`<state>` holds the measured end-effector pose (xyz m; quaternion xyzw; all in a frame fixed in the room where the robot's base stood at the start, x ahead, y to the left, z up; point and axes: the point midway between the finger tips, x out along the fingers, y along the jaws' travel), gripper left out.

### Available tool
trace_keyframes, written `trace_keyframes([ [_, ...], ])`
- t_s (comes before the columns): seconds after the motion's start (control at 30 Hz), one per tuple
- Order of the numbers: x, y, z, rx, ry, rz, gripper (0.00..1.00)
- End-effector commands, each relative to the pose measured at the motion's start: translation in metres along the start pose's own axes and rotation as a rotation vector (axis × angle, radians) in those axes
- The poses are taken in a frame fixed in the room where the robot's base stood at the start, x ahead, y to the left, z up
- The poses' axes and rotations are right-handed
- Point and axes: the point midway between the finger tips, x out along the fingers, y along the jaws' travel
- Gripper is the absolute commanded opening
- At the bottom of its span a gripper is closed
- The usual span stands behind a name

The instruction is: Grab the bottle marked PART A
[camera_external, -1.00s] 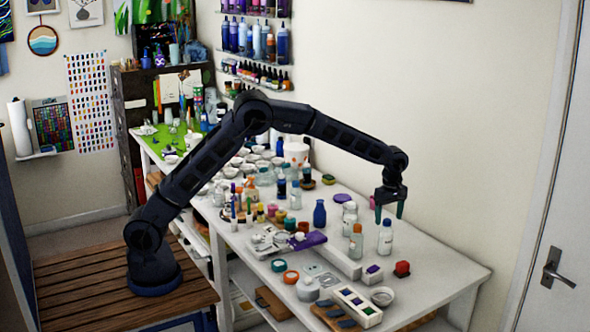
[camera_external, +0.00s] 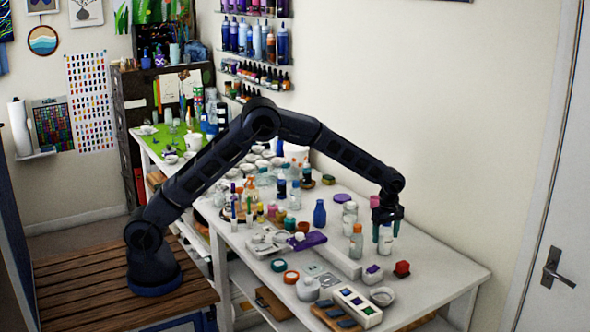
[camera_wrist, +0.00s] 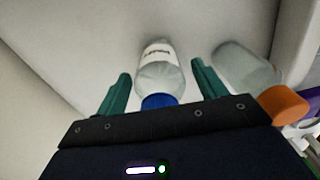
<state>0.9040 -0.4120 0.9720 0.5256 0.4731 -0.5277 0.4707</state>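A clear bottle with a white label and a blue cap (camera_wrist: 159,77) stands on the white table. It also shows in the external view (camera_external: 385,246), where my gripper partly covers it. Dark print shows on the label, but it is too small and blurred to read surely. My gripper (camera_external: 386,236) is around the upper part of this bottle, pointing down. In the wrist view, the green fingers of my gripper (camera_wrist: 161,70) are open on either side of the bottle, with gaps visible.
An orange-capped bottle (camera_external: 356,243) stands close on the left; it shows at the right in the wrist view (camera_wrist: 245,68). The table's right end (camera_external: 450,272) is clear.

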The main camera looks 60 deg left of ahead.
Motion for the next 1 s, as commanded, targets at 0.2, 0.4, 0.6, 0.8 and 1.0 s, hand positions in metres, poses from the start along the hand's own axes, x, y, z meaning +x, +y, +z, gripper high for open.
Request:
trace_keyframes([
  [0.2, 0.000, 0.000, 0.000, 0.000, 0.000, 0.000, 0.26],
  [0.4, -0.001, 0.000, 0.000, 0.000, 0.000, 0.001, 0.21],
  [0.6, -0.009, 0.001, 0.000, 0.000, -0.001, 0.002, 0.21],
  [0.8, -0.043, 0.001, 0.001, 0.000, -0.001, 0.005, 0.21],
  [1.0, -0.095, 0.000, 0.000, 0.000, -0.002, 0.004, 0.21],
])
